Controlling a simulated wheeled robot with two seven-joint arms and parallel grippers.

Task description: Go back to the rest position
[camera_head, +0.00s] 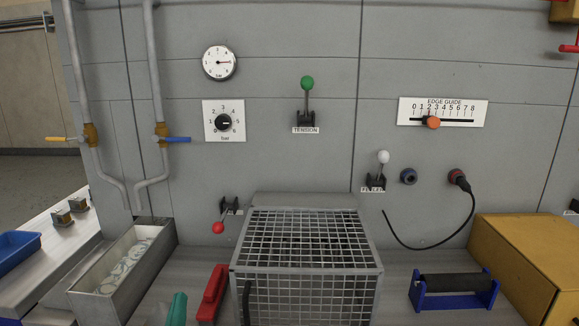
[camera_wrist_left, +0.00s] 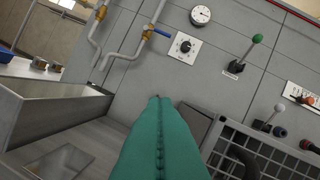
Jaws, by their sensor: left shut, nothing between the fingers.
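My left gripper (camera_head: 177,308) shows as teal fingertips at the bottom edge of the head view, left of a red object. In the left wrist view its teal fingers (camera_wrist_left: 160,100) are together with nothing held, pointing towards the grey panel. The fingers are apart from the panel and its controls. My right gripper is not in view.
A wire cage (camera_head: 305,240) stands in the middle, with the red object (camera_head: 212,293) to its left. A metal trough (camera_head: 83,298) lies left, a roller in a blue stand (camera_head: 455,288) and a cardboard box (camera_head: 530,260) right. A red-knobbed lever (camera_head: 218,227) juts from the panel.

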